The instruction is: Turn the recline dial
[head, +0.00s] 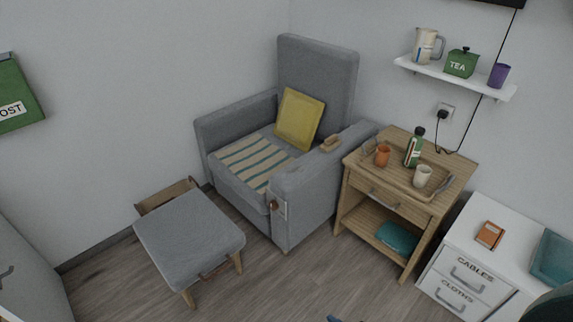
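A grey armchair (315,190) stands against the back wall. On the front of its right arm is a small brown round knob (273,205), which looks like the recline dial. A small pale plate (283,210) is beside it. The knob's exact setting is too small to read. A yellow cushion (299,119) and a striped cloth (250,160) lie on the seat. Neither of my grippers can be made out in the head view.
A grey footstool (189,236) stands in front of the chair at left. A wooden side table (387,193) with a tray (400,178) stands close at the chair's right. A white drawer unit (468,262) is further right. Bare floor (300,285) lies before the chair.

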